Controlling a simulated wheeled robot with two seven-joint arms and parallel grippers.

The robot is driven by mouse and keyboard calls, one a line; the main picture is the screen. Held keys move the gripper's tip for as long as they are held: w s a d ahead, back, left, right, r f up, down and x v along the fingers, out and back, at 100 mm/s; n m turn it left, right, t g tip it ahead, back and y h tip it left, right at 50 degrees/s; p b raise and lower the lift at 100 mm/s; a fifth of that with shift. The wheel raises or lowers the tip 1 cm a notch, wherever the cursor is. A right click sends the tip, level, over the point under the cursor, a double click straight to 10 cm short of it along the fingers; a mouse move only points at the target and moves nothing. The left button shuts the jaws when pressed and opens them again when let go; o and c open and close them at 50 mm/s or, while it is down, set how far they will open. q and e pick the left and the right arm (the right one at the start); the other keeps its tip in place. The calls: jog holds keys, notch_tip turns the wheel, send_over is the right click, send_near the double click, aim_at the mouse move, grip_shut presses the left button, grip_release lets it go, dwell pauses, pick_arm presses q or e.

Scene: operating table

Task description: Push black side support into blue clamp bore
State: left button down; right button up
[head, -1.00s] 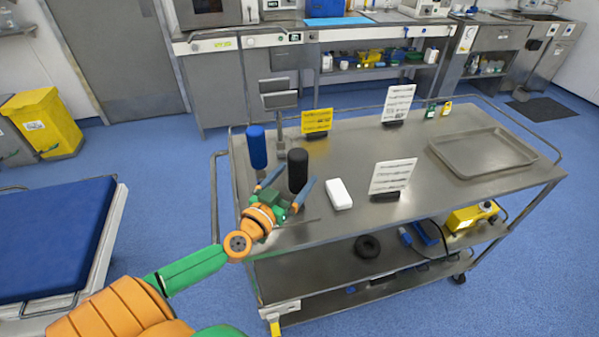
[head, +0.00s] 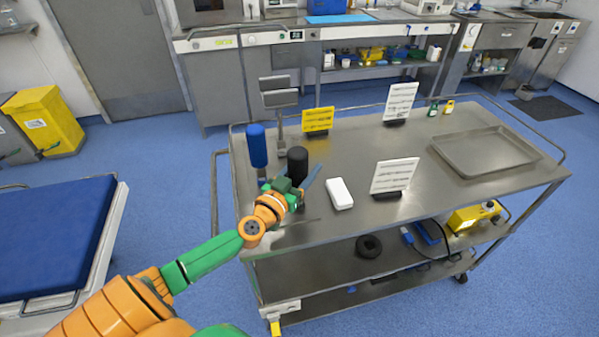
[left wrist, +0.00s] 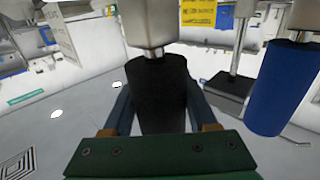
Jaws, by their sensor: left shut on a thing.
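The black side support (head: 297,160) is an upright dark cylinder near the left end of the steel cart. My left gripper (head: 299,172) is shut on it, with one blue finger on either side. In the left wrist view, which looks upside down, the black support (left wrist: 160,88) stands between the fingers, with a short steel stem and a grey block at its base. A blue cylinder (head: 257,146) stands upright to the left, apart from my gripper; it also shows in the left wrist view (left wrist: 282,88). I cannot make out any clamp bore. My right gripper is out of view.
A screen on a post (head: 279,96) stands behind the blue cylinder. A white box (head: 339,193) and a white sign (head: 394,175) are to the right of my gripper. A yellow sign (head: 318,120) and an empty tray (head: 484,170) are farther off. The cart's middle is fairly clear.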

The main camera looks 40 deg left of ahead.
aim_at(293, 152)
pick_arm(q)
notch_tip(293, 152, up, 4)
jog(key=p, duration=0.4)
jog(key=shift+r, duration=0.15)
jog(key=s+r+p, duration=0.1)
jog(key=s+r, duration=0.1)
jog(key=s+r+p, duration=0.1)
jog(key=r+p, duration=0.1)
jog(key=shift+s+a+r+p, duration=0.15)
jog(key=shift+s+r+p, duration=0.15)
jog(key=shift+s, duration=0.1)
jog(key=s+a+r+p, duration=0.1)
jog(key=s+r, duration=0.3)
jog(key=s, duration=0.6)
jog(key=c, duration=0.8)
grip_release()
grip_shut()
